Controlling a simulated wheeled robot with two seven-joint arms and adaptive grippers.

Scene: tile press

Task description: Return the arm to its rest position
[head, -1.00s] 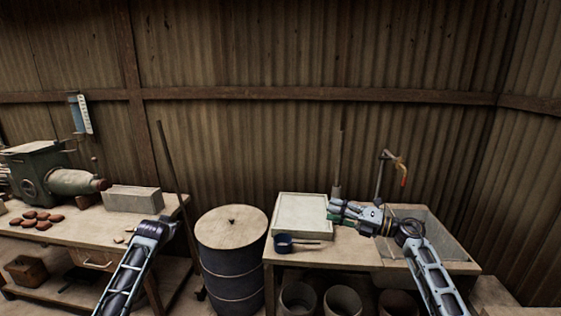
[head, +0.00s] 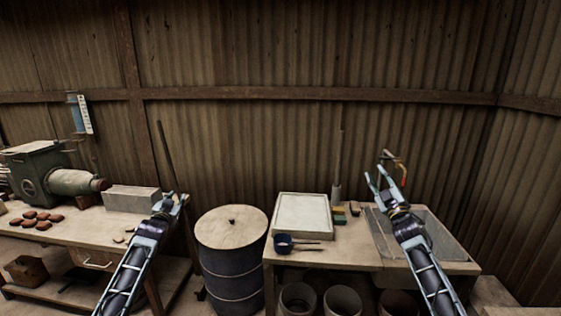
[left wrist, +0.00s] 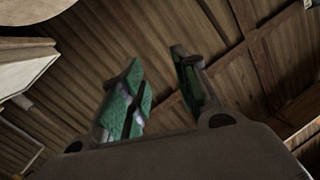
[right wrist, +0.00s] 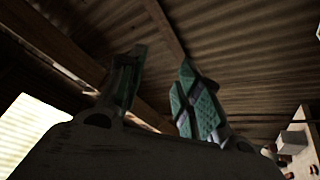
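My left gripper (head: 176,199) points up near the right end of the left bench. In the left wrist view (left wrist: 165,95) its fingers are apart and empty. Neither gripper touches an object.
A drum (head: 232,265) stands between the benches. A machine (head: 40,170) is on the left bench.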

